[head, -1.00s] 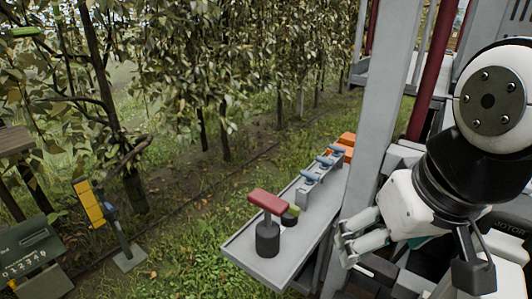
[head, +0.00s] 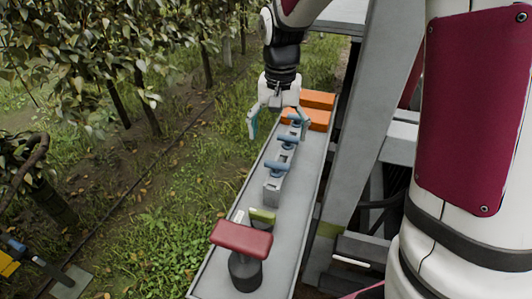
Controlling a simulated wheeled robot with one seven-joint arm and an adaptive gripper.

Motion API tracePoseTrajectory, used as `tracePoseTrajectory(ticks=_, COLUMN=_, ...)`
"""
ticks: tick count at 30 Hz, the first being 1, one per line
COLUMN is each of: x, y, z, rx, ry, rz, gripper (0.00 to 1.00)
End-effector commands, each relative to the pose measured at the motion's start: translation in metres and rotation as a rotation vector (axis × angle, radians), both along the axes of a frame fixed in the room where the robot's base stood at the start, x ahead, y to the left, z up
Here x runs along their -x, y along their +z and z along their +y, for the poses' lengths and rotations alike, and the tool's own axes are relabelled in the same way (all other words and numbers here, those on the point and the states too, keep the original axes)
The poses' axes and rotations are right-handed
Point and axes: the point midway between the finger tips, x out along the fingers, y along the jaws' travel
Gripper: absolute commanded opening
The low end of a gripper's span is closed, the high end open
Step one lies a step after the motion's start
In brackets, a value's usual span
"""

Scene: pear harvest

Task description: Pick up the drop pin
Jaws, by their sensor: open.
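A narrow grey tray (head: 213,268) carries several T-handled pieces. I cannot tell for certain which one is the drop pin. Blue T-handled pins stand in a grey block: a near one (head: 277,167), a middle one (head: 288,141) and a far one (head: 297,120). A larger red T-handle (head: 242,238) stands on a dark round base at the near end, with a green-topped piece (head: 262,215) just behind it. My gripper (head: 278,125) is open, pointing down around the block's far end, by the far blue pin. Its left finger hangs beyond the tray's left edge. Contact cannot be told.
Orange blocks (head: 318,99) lie at the tray's far end, close behind my gripper. A grey upright post (head: 357,110) stands right of the tray. Grass and trees lie to the left.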

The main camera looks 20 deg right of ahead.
Motion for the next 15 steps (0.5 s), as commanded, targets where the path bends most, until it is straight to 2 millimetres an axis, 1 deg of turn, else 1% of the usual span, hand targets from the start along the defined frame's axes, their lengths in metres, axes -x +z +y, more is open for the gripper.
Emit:
tracePoseTrajectory(ticks=5, x=0.000, y=-0.027, z=0.000, rx=0.000, ry=-0.004, rz=0.008, gripper=0.87)
tracePoseTrajectory(ticks=9, x=0.000, y=-0.055, z=0.000, rx=0.000, ry=-0.004, rz=0.008, gripper=0.87)
tracePoseTrajectory(ticks=12, x=-0.001, y=-0.070, z=0.000, rx=-0.001, ry=-0.003, rz=0.006, gripper=0.87)
tracePoseTrajectory(ticks=15, x=-0.001, y=-0.080, z=0.000, rx=-0.001, ry=-0.003, rz=0.005, gripper=0.87)
